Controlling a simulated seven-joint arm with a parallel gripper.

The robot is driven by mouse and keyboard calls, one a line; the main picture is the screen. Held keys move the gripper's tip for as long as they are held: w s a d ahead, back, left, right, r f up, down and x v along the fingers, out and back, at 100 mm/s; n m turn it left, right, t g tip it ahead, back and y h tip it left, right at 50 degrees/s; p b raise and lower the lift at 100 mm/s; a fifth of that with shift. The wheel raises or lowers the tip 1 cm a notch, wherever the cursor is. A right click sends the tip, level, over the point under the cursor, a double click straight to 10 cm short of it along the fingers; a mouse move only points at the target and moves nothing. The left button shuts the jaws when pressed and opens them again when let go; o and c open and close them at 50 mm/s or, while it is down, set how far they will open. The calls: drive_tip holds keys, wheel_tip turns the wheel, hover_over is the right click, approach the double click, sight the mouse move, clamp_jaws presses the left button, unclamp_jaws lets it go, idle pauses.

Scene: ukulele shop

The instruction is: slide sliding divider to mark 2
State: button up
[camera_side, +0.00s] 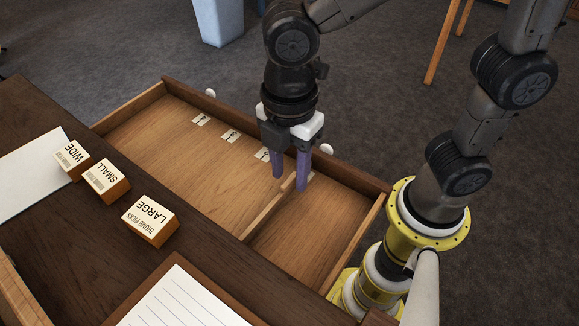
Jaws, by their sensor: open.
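The sliding divider (266,217) is a thin wooden slat standing across the open drawer (170,138). It splits the drawer into a large left compartment and a smaller right one. Small white number labels lie along the far side: one reading 3 (230,136), one that looks like 4 (199,120), and a partly hidden one that looks like 2 (262,154). Another label (309,176) is mostly hidden behind a finger. My gripper (290,182) is open, its purple fingers pointing down on either side of the divider's far end. I cannot tell whether they touch it.
Several boxes, marked WIDE (72,160), SMALL (106,180) and LARGE (150,221), stand on the dark desktop (75,240) beside the drawer. A lined notepad (180,300) lies nearer. Both drawer compartments look empty. The drawer's far wall (350,177) is close to my fingers.

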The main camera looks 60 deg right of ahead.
clamp_jaws()
idle(1.5)
